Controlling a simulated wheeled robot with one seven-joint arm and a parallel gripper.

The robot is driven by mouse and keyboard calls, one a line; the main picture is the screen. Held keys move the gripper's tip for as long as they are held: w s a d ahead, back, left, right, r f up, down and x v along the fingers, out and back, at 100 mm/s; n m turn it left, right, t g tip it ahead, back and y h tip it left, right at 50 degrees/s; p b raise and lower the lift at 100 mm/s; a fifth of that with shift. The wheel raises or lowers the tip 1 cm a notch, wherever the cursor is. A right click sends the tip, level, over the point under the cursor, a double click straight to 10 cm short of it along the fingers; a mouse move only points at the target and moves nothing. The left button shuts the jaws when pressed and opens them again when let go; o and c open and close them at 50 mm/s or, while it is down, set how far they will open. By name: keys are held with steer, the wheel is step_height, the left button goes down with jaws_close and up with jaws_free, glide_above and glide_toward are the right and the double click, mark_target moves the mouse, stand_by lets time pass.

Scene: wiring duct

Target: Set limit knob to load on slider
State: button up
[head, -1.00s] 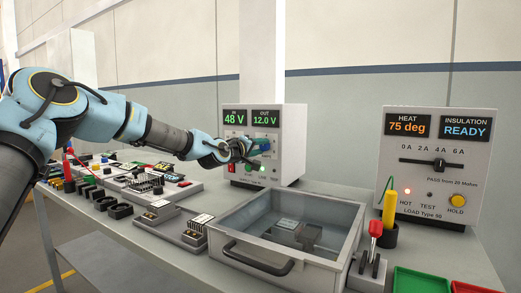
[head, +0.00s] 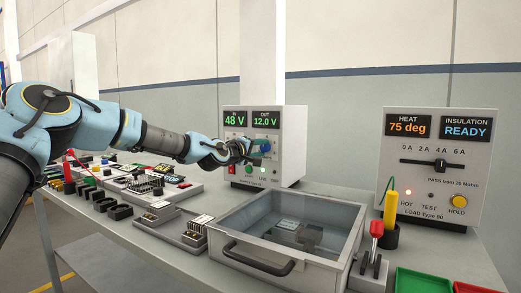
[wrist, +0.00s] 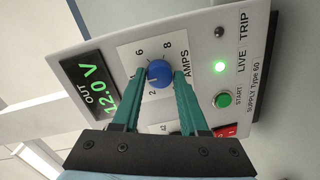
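The blue limit knob (wrist: 159,72) sits on an AMPS dial on the supply box (head: 290,140). Numbers 2, 6 and 8 show around it; the 4 appears hidden by a finger. I cannot read its pointer clearly. My gripper (wrist: 161,76) is open, its teal fingers on either side of the knob; whether they touch it is unclear. In the head view my gripper (head: 258,147) hides most of the knob. The load slider (head: 440,163) on the load box (head: 475,125) stands under the 4 A mark.
The supply shows 12.0 V out and a lit green lamp (wrist: 219,66), with a green START button (wrist: 223,99) close to the right finger. A grey drawer-like tray (head: 330,262) lies in front. Connectors and small modules crowd the left of the bench.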

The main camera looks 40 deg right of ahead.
steer(key=o, duration=0.4)
steer(key=b+v, duration=0.1)
steer(key=v, duration=0.9)
steer(key=shift+s+a+b, duration=0.15)
steer(key=shift+a+b, duration=0.2)
steer(key=shift+b, duration=0.05)
